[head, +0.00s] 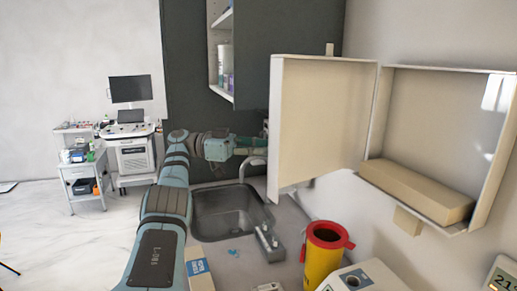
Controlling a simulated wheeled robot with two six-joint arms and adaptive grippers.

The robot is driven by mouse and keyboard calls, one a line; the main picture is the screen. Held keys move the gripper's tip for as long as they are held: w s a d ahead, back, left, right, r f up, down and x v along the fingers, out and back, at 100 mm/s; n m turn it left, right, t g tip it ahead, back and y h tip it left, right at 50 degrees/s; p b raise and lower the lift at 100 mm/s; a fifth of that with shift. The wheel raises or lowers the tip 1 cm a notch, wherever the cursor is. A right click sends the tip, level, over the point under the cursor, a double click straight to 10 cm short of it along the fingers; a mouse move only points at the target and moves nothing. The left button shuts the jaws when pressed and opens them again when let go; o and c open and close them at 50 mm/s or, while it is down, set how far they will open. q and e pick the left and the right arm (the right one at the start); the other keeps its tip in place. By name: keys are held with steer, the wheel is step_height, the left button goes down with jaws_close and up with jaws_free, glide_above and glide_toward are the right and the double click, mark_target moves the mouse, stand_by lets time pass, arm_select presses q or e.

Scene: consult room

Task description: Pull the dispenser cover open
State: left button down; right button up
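The dispenser (495,150) is a cream box on the right wall. Its cover (322,125) is hinged on the box's left side and stands swung wide open to the left. A beige block (420,190) lies on the bottom of the open box. My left arm reaches up over the sink, and my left gripper (252,146) is at the left edge of the cover, partly behind it. Its fingertips are hidden, so I cannot tell whether it touches the cover. My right gripper is not in view.
Below the cover are a sink (222,212) with a tap (246,170) and a yellow bin with a red rim (322,262). A blue and white box (200,272) stands at the front. A dark cabinet (290,40) with an open shelf hangs behind. Carts stand far left.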

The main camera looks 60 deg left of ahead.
arm_select(q)
steer(key=shift+w, duration=0.15)
steer(key=c, duration=1.8)
jaws_free()
steer(key=shift+w, duration=0.1)
steer(key=shift+w+d, duration=0.15)
steer(key=shift+d, duration=0.05)
steer(key=shift+a, duration=0.1)
steer(key=shift+r, duration=0.15)
